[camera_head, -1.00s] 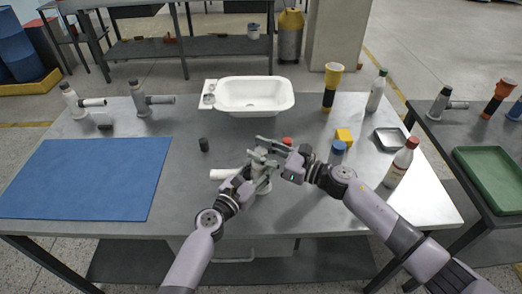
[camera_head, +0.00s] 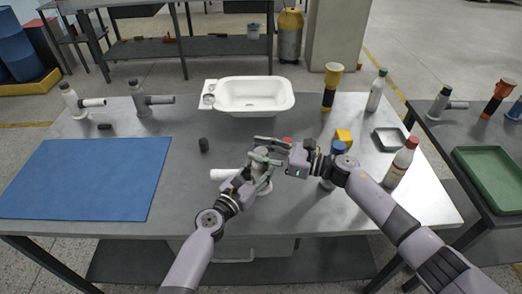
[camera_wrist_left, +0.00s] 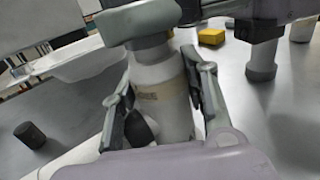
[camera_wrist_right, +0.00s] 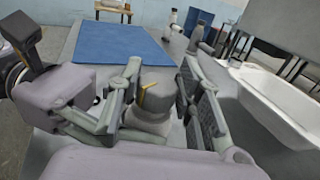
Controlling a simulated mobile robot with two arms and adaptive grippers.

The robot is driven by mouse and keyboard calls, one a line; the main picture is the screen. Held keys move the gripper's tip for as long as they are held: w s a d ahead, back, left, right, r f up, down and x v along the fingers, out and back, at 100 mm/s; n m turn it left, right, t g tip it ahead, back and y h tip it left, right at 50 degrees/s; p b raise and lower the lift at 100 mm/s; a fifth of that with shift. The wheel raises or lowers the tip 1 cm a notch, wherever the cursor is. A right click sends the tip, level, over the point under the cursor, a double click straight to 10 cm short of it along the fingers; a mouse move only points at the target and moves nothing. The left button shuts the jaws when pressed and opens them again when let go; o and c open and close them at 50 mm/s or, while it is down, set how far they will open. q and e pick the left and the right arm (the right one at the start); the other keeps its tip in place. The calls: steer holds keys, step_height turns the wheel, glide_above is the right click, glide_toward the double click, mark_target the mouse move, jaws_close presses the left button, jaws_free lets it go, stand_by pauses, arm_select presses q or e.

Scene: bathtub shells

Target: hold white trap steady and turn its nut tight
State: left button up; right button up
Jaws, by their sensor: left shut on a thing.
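The white trap (camera_wrist_left: 165,75) stands upright near the front middle of the table, its white side pipe (camera_head: 226,174) pointing left. My left gripper (camera_head: 258,180) is shut on the trap body below the nut, with one finger on each side in the left wrist view. The grey nut (camera_wrist_right: 153,98), with a yellow mark, sits on top of the trap. My right gripper (camera_wrist_right: 165,92) is open, its fingers on either side of the nut at its height. In the head view the right gripper (camera_head: 268,147) partly hides the nut.
A white basin (camera_head: 253,95) stands behind, a blue mat (camera_head: 85,178) lies left, and a small black cylinder (camera_head: 203,145) stands between.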

steer(key=o, duration=0.4)
steer(key=shift+c, duration=0.2)
steer(key=v, duration=1.2)
